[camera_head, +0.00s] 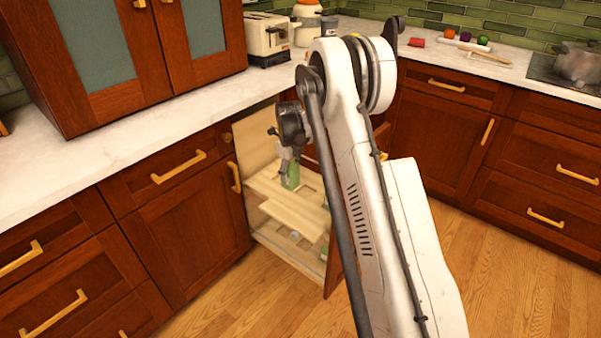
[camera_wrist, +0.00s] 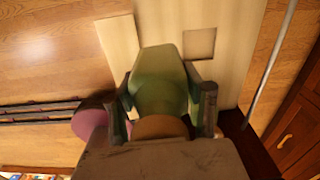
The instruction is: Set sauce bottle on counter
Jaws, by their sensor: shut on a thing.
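The sauce bottle is green with a brownish end and shows large in the wrist view (camera_wrist: 160,78). My gripper (camera_wrist: 165,95) has one finger on each side of the bottle and is shut on it. In the head view my gripper (camera_head: 289,158) points down inside the open pull-out cabinet, with the green bottle (camera_head: 292,177) below it at the upper wooden shelf. I cannot tell whether the bottle touches the shelf. The white counter (camera_head: 150,148) runs above and to the left of the pull-out. Its stretch beside the tall cabinet is bare.
The pull-out (camera_head: 290,212) has wooden shelves with small items low down. A toaster (camera_head: 268,38) stands on the counter behind. A pot (camera_head: 578,62) is at the far right. A pinkish round thing (camera_wrist: 90,116) shows beside my gripper. The tall wooden cabinet (camera_head: 110,60) bounds the left counter.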

